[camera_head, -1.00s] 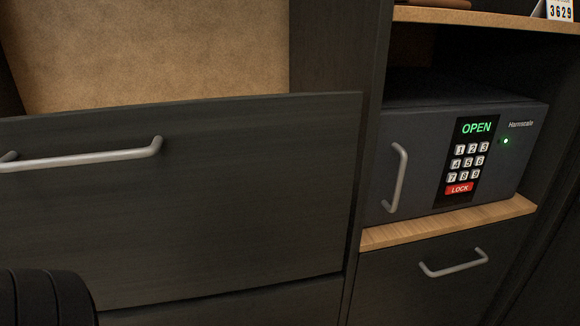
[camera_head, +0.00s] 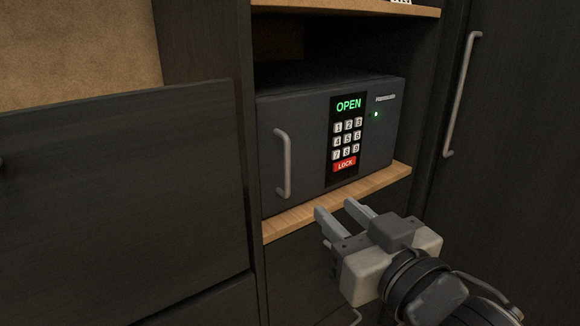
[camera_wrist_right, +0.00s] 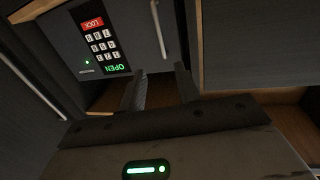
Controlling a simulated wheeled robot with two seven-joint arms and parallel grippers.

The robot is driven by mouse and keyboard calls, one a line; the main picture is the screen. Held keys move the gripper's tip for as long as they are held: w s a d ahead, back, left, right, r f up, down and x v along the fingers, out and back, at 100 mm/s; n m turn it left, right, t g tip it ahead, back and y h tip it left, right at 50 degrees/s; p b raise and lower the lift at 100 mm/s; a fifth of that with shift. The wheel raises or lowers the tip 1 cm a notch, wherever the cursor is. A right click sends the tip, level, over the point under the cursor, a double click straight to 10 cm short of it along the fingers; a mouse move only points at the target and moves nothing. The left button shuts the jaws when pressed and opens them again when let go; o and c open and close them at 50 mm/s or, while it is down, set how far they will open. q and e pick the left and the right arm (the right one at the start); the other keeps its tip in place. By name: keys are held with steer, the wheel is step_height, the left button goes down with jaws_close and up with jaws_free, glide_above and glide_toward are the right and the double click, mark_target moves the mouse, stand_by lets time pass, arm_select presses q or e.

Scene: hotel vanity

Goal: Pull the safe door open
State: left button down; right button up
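The dark grey safe (camera_head: 305,135) sits on a wooden shelf, its door closed. Its keypad panel (camera_head: 346,140) reads OPEN in green, and a green light is lit. The upright silver door handle (camera_head: 284,163) is on the left of the door. In the right wrist view the picture is turned over, with the handle (camera_wrist_right: 160,28) and keypad (camera_wrist_right: 100,42) beyond the fingers. My right gripper (camera_head: 338,214) is in front of the shelf edge, below and right of the handle, apart from it. Its two fingers are spread and empty. My left gripper is not visible.
The wooden shelf edge (camera_head: 390,183) runs just under the safe. A dark drawer front (camera_head: 120,200) stands on the left. A tall cabinet door with a long handle (camera_head: 462,95) is on the right. A lower drawer handle (camera_head: 356,316) shows beneath my gripper.

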mark_target(288, 160)
steer(key=x, duration=1.5)
steer(key=shift+w+a+r+p, duration=0.2)
steer(key=shift+w+r+p, duration=0.1)
steer(key=shift+w+r, duration=0.1)
steer(key=shift+c, duration=0.2)
steer(key=shift+s, duration=0.1)
jaws_close()
